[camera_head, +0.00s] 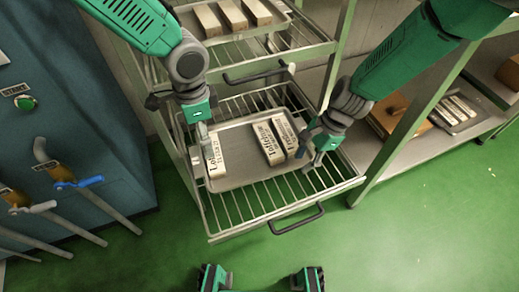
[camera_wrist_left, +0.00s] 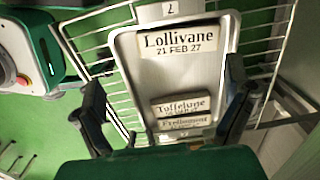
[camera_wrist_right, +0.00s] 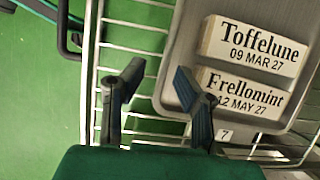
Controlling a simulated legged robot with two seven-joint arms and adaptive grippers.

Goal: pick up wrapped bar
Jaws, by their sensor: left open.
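Three wrapped bars with printed labels lie on a metal tray (camera_head: 237,178). The Lollivane bar (camera_head: 215,157) is at the tray's left; Toffelune (camera_head: 268,143) and Frellomint (camera_head: 286,132) lie side by side at its right. My left gripper (camera_head: 204,134) is by the Lollivane bar's far end. In the left wrist view its fingers (camera_wrist_left: 165,78) are wide apart and empty, with the Lollivane bar (camera_wrist_left: 190,38) beyond them. My right gripper (camera_head: 311,153) is at the tray's right edge. Its parted fingers (camera_wrist_right: 158,72) are empty beside the Frellomint bar (camera_wrist_right: 238,95).
The tray sits on a pulled-out wire rack (camera_head: 250,213) with a black handle (camera_head: 297,219). A shelf above holds another tray of bars (camera_head: 233,14). A blue cabinet (camera_head: 75,120) with levers stands left. Green floor is clear in front.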

